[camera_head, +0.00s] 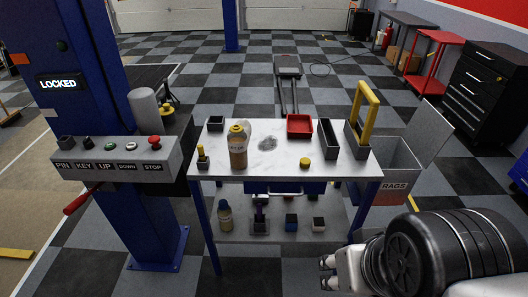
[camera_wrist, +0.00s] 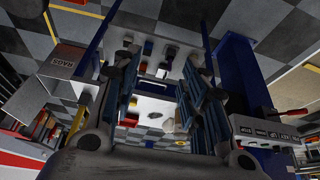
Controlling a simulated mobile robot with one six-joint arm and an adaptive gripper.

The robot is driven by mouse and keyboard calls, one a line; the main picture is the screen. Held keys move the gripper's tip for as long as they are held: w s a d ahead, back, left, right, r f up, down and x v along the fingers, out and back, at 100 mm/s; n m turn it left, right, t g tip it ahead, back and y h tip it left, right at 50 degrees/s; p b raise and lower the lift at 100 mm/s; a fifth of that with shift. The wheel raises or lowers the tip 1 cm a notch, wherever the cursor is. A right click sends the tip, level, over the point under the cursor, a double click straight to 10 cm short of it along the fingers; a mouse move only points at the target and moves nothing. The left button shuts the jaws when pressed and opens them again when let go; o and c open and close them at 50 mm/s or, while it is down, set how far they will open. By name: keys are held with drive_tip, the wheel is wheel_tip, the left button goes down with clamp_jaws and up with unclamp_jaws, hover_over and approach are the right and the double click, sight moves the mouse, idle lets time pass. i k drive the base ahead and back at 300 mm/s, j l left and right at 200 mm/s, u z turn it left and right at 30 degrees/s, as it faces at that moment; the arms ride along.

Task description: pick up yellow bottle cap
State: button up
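The yellow bottle cap (camera_head: 305,162) lies on the grey workbench top (camera_head: 270,172), right of the middle and near the front edge. A small yellow spot that looks like the cap also shows in the wrist view (camera_wrist: 133,100), near the left finger. A tan bottle (camera_head: 238,148) stands upright on the bench to the left of the cap. My gripper (camera_head: 328,273) is in front of the bench and below its top, apart from the cap. In the wrist view its fingers (camera_wrist: 158,85) are wide apart with nothing held between them.
A red tray (camera_head: 300,126), a dark narrow bin (camera_head: 329,140) and a yellow-handled holder (camera_head: 361,125) stand behind and right of the cap. The lower shelf (camera_head: 275,230) holds a bottle and small blocks. A blue lift post (camera_head: 150,220) with control box stands left. A rags bin (camera_head: 396,187) stands right.

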sight(305, 163)
drive_tip(key=i+z, duration=0.4)
drive_tip(key=i+j+z, duration=0.2)
drive_tip(key=i+z, duration=0.15)
drive_tip(key=i+j+z, duration=0.4)
drive_tip(key=i+l, duration=0.1)
